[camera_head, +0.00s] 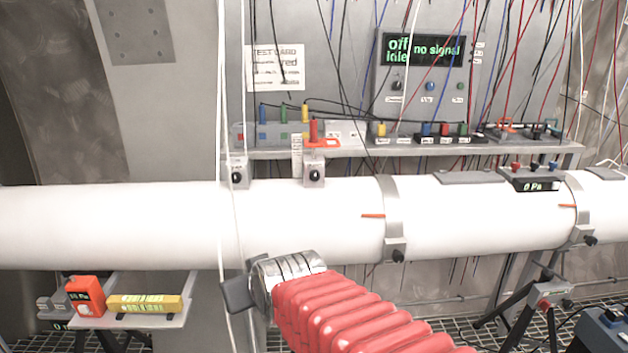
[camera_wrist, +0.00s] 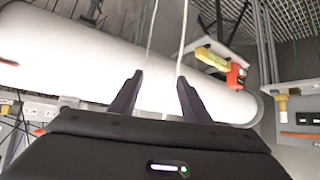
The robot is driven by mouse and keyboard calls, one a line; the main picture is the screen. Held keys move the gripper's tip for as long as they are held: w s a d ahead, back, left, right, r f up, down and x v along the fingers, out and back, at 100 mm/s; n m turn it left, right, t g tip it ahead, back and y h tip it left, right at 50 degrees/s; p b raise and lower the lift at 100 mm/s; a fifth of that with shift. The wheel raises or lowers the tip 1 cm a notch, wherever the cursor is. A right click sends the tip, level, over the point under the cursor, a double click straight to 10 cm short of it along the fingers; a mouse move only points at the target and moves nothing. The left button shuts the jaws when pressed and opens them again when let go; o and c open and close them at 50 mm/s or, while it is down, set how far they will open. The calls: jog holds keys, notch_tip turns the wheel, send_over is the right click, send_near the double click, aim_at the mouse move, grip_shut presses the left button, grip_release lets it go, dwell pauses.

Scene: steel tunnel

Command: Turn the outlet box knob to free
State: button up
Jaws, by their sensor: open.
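Two small grey boxes with black round knobs stand on top of the white pipe (camera_head: 120,225) in the head view: a left box (camera_head: 238,172) and a right box (camera_head: 315,173) under a red-and-orange fitting. I cannot tell which is the outlet box; their labels are too small to read. My gripper shows in the wrist view (camera_wrist: 155,88), its two dark fingers apart with nothing gripped. The white pipe (camera_wrist: 75,55) lies beyond the fingers there. In the head view my arm's end is in front of and below the pipe; the fingers are not clear there. No knob is clearly visible between the fingers.
Two thin white cords (camera_head: 222,130) hang in front of the pipe, and in the wrist view (camera_wrist: 151,30) they pass beyond the fingers. A display box (camera_head: 425,75) reads "off", "idle", "no signal". A low shelf (camera_head: 150,318) holds an orange device and a yellow level.

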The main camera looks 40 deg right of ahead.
jog(key=w+d+r+m+t+h, duration=0.1)
jog(key=w+d+r+h, duration=0.1)
jog(key=d, duration=0.5)
jog(key=w+d+r+m+t+h, duration=0.1)
jog(key=w+d+r+t+h, duration=0.1)
jog(key=d, duration=0.6)
jog(key=w+d+r+m+t+h, duration=0.2)
jog(key=w+d+h, duration=0.1)
jog(key=d, duration=0.4)
jog(key=shift+d+h, duration=0.25)
jog(key=shift+h, duration=0.55)
